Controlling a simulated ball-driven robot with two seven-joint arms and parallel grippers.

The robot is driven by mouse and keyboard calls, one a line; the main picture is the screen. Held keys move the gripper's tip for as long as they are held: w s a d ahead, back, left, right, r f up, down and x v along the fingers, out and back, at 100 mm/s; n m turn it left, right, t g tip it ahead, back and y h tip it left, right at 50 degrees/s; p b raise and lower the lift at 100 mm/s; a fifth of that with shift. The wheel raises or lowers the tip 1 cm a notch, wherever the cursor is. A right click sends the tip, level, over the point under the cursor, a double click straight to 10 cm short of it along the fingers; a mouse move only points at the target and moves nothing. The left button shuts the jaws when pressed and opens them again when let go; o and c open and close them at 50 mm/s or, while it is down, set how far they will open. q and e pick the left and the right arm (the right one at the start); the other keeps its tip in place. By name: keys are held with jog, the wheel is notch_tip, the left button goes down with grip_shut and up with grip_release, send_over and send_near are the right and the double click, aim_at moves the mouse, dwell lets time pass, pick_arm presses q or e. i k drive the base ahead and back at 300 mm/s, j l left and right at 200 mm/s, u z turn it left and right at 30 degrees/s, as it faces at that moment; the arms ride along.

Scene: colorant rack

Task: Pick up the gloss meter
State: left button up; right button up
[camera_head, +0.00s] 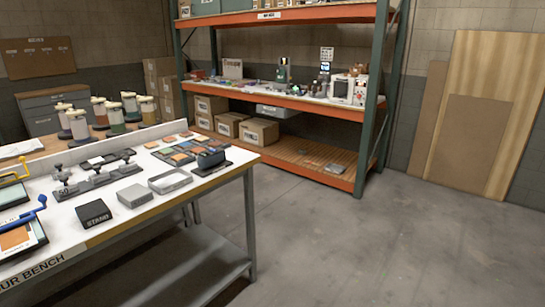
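I cannot tell for sure which thing is the gloss meter. A small dark boxy device (211,158) on a dark base sits near the right end of the white-topped bench (127,207) and may be it. Left of it on the bench are a shallow grey tray (170,181), a light grey box (135,195) and a black wedge-shaped block (94,213) with "STAND" on its face. Neither of my grippers shows in this view.
Orange and grey sample tiles (183,147) lie behind the tray. Clamp-like stands (97,175) and a blue-handled frame (22,232) are farther left. A shelving rack (335,107) with instruments and cardboard boxes (258,131) stands behind. The floor (380,235) at right is clear.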

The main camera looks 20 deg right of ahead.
aim_at(207, 159)
jog(key=z, duration=0.15)
jog(key=i+l+z, duration=0.1)
jog(key=i, duration=0.45)
jog(key=i+l+z, duration=0.1)
jog(key=i, duration=0.45)
